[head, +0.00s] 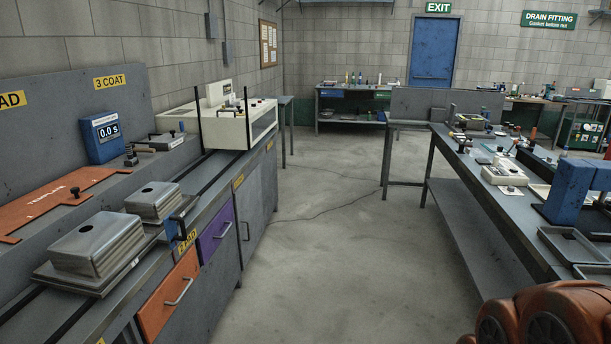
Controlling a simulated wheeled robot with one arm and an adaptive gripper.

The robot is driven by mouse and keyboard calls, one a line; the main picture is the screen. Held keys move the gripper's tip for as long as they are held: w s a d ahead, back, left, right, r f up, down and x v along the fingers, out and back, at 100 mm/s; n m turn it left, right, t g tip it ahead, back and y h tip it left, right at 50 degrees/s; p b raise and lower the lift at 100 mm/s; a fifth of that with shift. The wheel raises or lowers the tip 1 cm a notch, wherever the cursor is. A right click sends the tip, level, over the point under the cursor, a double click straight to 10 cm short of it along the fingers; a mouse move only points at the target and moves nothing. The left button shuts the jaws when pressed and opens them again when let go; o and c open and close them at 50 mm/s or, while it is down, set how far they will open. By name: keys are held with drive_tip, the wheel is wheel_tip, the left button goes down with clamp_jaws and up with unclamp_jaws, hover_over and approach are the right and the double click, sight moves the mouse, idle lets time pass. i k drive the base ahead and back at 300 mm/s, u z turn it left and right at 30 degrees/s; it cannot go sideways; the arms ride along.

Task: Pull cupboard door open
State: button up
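A grey cupboard door (257,201) is in the left bench, past the purple drawer. It looks shut, and a small vertical handle (247,231) shows near its left edge. The cupboard's inside is hidden. The orange drawer (169,297) and the purple drawer (215,229) are nearer in the same bench, each with a bar handle on its front. My gripper is not in view. Large orange rounded parts at the bottom right look like part of my own arm.
The concrete floor (320,265) between the benches is clear except for a thin cable or crack. The right bench (484,188) carries tools and trays. Metal sink-like pieces (103,247) and a white machine (232,122) stand on the left bench. A blue door (434,50) is far back.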

sight(247, 200)
drive_tip(key=i, duration=3.45)
drive_tip(key=u, duration=2.85)
